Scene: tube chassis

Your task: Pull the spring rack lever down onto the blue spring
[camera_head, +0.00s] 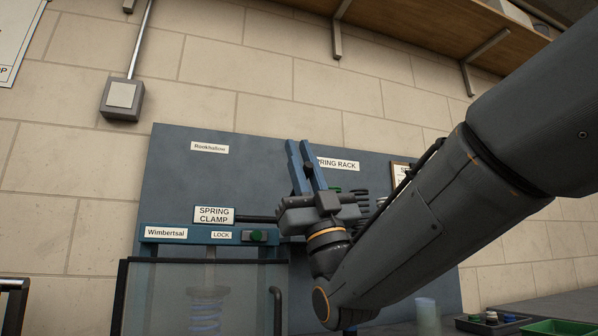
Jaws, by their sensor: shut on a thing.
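The spring clamp's dark lever rod (256,219) runs right from behind the SPRING CLAMP label (214,215) to my gripper. My gripper (325,203) is shut at its right end, appearing to hold the lever; the grip itself is hidden by the gripper body. The pale blue spring (206,311) stands upright below the clamp's blue crossbar (205,234), behind a clear guard (170,290). The lever is above the spring's level. The SPRING RACK label (338,165) is partly covered by blue slanted bars (304,167).
A blue back panel (260,155) stands against the block wall. Dark prongs (358,197) are right of my gripper. A dark tray (491,322), a green tray (558,327) and a translucent cup (428,315) are at lower right.

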